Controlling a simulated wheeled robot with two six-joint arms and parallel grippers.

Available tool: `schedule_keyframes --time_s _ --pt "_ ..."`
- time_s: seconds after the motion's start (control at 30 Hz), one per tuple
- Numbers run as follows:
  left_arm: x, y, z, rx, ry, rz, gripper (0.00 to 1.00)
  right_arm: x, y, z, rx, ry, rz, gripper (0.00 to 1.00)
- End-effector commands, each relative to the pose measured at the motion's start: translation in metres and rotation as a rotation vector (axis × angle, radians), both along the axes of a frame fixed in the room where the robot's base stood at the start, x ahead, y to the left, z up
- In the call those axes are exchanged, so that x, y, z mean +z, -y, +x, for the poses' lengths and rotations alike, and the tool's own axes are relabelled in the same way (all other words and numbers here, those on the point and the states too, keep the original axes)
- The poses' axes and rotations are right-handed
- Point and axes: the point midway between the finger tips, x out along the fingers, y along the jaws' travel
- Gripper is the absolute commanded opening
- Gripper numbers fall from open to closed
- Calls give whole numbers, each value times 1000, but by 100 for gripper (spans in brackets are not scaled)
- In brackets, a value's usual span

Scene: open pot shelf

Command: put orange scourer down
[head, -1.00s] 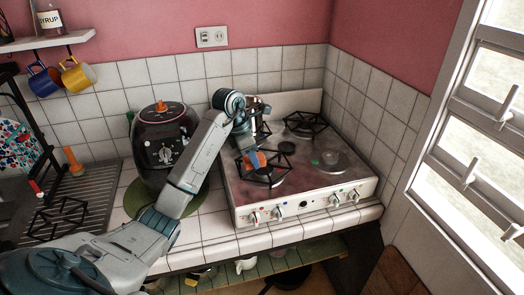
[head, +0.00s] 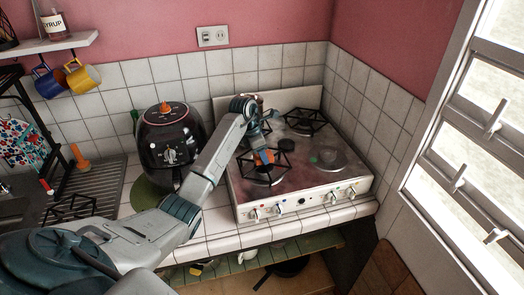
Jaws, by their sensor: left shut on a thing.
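The orange scourer (head: 268,156) shows as a small orange patch over the left part of the stove top. My left gripper (head: 262,152) is shut on it, pointing down at the stove. It is close above or at the front left burner grate (head: 262,172); I cannot tell whether the scourer touches it. The fingers partly hide the scourer. My right gripper is not in view.
The white stove (head: 305,187) has knobs along its front and black grates. A black air fryer (head: 168,145) stands left of my left arm. A drying rack (head: 95,195) is further left.

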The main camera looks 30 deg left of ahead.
Motion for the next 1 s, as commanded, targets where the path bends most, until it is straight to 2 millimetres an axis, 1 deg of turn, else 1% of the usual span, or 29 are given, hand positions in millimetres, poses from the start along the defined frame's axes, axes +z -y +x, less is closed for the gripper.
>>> schedule_keyframes --time_s 0.37,0.4,0.5,0.77,0.87,0.97,1.0 --pt "-9 0 0 0 -1 -1 22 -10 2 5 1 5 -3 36" --pt "-8 0 0 0 0 0 45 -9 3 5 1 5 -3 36" --pt "-8 0 0 0 -1 -1 62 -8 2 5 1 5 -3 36" --pt "-7 0 0 0 -1 -1 62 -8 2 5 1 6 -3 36" --pt "-3 0 0 0 0 0 62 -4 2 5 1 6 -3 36" --pt "6 0 0 0 0 0 62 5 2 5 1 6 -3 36" --pt "5 -3 -1 0 4 1 62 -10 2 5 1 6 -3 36"
